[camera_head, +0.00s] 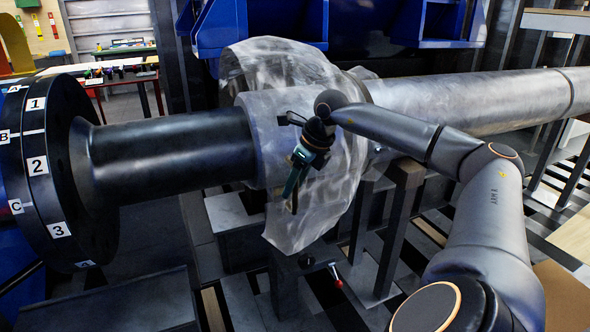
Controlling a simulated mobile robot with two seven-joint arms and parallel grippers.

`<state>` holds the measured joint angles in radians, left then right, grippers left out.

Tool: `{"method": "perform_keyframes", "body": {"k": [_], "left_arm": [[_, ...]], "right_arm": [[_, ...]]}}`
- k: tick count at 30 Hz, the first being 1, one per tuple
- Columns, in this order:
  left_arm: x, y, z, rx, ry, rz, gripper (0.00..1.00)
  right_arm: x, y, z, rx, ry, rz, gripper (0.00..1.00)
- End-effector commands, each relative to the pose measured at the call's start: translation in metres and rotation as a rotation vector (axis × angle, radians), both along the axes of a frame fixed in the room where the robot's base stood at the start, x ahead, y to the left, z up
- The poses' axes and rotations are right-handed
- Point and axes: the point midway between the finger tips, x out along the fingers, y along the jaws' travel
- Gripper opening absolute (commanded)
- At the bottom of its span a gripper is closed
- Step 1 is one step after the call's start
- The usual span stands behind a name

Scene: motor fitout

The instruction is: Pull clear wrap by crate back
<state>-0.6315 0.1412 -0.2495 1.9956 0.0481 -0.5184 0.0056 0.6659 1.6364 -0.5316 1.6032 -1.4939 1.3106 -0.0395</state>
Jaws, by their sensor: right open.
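The clear wrap (275,58) is a translucent, crumpled sheet draped around the middle of the big metal shaft, hanging down on the near side. My right gripper (291,194) is open, in front of the wrap's near side, with its fingers pointing down and a little left. I cannot tell whether the fingers touch the wrap. The gripper and forearm hide part of the wrap. My left gripper is not in view. No part that I can name surely as the crate back shows.
The shaft (170,155) runs across the view, with a numbered black flange (52,170) at left. Dark support stands (393,230) and a red-knobbed lever (335,275) lie below. Blue machinery (260,22) stands behind. A red-framed bench (110,78) is at far left.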

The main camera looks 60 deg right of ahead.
Motion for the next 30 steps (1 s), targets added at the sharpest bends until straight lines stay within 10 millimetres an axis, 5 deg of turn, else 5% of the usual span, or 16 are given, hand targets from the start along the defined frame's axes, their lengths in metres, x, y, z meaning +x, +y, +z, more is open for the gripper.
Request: {"method": "perform_keyframes", "body": {"k": [5, 18, 30], "left_arm": [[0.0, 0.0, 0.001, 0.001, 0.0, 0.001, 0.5], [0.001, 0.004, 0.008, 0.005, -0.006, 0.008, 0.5], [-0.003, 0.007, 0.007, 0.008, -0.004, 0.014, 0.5]], "right_arm": [[-0.005, -0.001, 0.014, -0.002, 0.0, -0.001, 0.52], [-0.039, -0.002, 0.097, -0.002, -0.002, -0.001, 0.52], [-0.048, -0.003, 0.116, 0.0, 0.0, 0.0, 0.52]]}}
